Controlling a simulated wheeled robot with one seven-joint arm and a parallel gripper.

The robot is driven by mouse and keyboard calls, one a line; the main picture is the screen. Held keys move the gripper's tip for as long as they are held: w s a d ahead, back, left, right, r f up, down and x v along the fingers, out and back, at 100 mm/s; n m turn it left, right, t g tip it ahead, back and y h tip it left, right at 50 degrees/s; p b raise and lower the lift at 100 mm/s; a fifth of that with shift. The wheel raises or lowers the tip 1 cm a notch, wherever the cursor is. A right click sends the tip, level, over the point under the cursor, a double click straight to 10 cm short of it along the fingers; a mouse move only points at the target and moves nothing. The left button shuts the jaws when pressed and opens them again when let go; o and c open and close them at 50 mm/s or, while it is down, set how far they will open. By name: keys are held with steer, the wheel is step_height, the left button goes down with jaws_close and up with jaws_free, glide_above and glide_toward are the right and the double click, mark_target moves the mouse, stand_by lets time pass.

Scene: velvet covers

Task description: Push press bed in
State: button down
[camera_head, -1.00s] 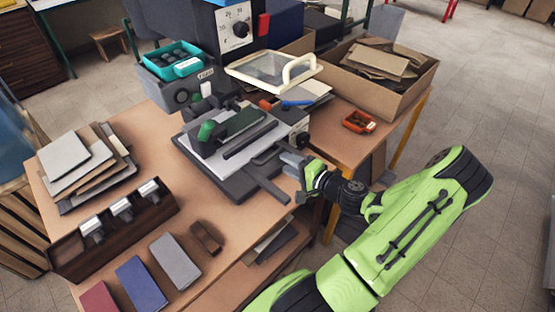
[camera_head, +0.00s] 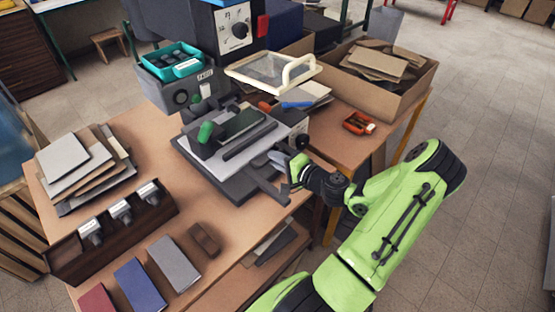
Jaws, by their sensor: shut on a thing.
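The press bed (camera_head: 205,154) is a light grey flat plate on a dark base at the middle of the table. A dark green pad (camera_head: 241,123) and a dark bar (camera_head: 250,140) lie on it, and a green-tipped lever (camera_head: 205,131) stands at its left. My gripper (camera_head: 283,162) is at the right front side of the press, over the table edge. It is shut on a part at the bed's near right side; the fingers hide the exact contact. A dark rail (camera_head: 270,187) sticks out just below the gripper.
A black machine with a dial (camera_head: 237,28) stands behind. A cream-framed lid (camera_head: 272,70), a cardboard box (camera_head: 392,88) and an orange tool (camera_head: 358,123) are at the back right. Stacked boards (camera_head: 75,165), a stamp rack (camera_head: 115,228) and coloured blocks (camera_head: 174,262) fill the left and front.

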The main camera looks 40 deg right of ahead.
mark_target(264, 151)
steer(key=shift+w, duration=0.1)
steer(key=x, duration=0.4)
steer(key=shift+w+r, duration=0.15)
steer(key=shift+r, duration=0.25)
steer(key=c, duration=1.1)
jaws_free()
steer(key=shift+w, duration=0.1)
steer(key=p+v, duration=0.1)
steer(key=v, duration=1.5)
steer(key=shift+a+p, duration=0.1)
steer(key=shift+p, duration=0.3)
